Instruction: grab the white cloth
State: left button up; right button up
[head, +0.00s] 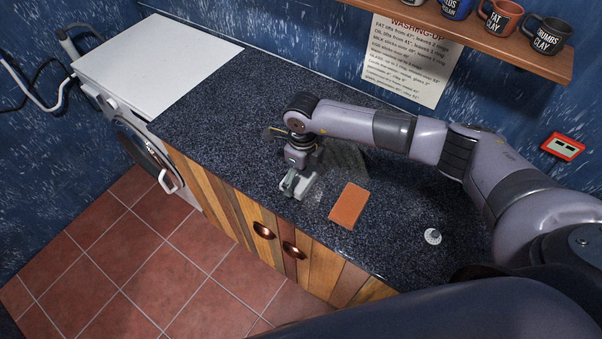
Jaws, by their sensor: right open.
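My right gripper (292,186) is low over the dark speckled worktop, near its front edge, and is open. A small pale patch shows right at its fingertips; it is too small to tell whether this is the white cloth or part of the fingers. No other white cloth stands out on the worktop. My left gripper is not in view.
An orange block (349,206) lies just right of the gripper. A small pale round item (432,236) stands further right. A dark ribbed thing (345,158) is behind. A white washing machine (150,55) is at left; mugs (502,18) stand on a shelf.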

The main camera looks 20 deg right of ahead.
jog(key=c, duration=0.8)
jog(key=shift+o, duration=0.2)
jog(key=shift+r, duration=0.1)
